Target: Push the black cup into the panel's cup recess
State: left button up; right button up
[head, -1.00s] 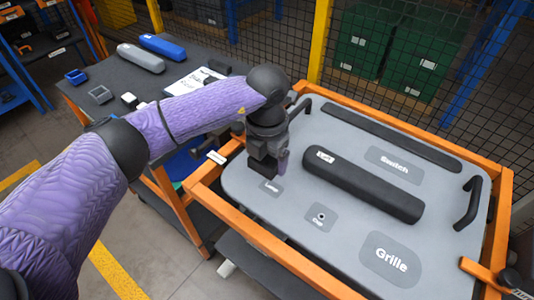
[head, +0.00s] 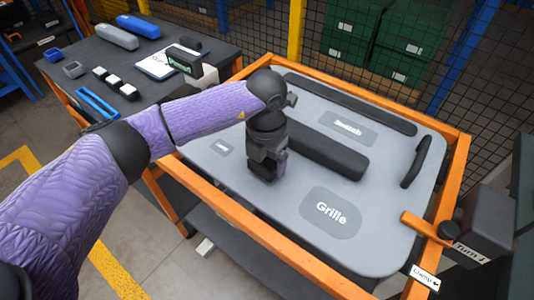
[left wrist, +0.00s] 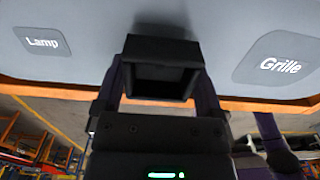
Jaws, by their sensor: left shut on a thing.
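The grey door panel (head: 385,235) lies in an orange frame. My left gripper (head: 268,172) is over it, between the Lamp recess (head: 222,148) and the Grille recess (head: 331,212). It is shut on the black cup (left wrist: 160,68), a square, hollow black piece between the fingers in the left wrist view. In the head view the cup is a dark block (head: 260,170) low at the fingertips, close to the panel. The cup recess is hidden behind the gripper and cup. I cannot tell whether the cup touches the panel or sits in the recess. My right gripper is not in view.
A long black armrest (head: 325,152) lies just right of the gripper. The Switch recess (head: 347,128), a black strip (head: 350,103) and a black handle (head: 416,162) lie beyond. An orange clamp lever (head: 425,229) is at the right frame edge. A parts table (head: 80,75) stands at the left.

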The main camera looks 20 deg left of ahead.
pick_arm(q)
jog(key=shift+f, duration=0.1)
dwell(0.5)
jog(key=shift+f+b, duration=0.6)
jog(key=shift+f, duration=0.4)
dwell(0.9)
dwell(0.3)
jog(key=o, duration=1.1)
jog(key=shift+r, duration=0.1)
notch_tip(320, 180, up, 10)
jog(key=shift+f+p, duration=0.1)
jog(key=shift+p, duration=0.85)
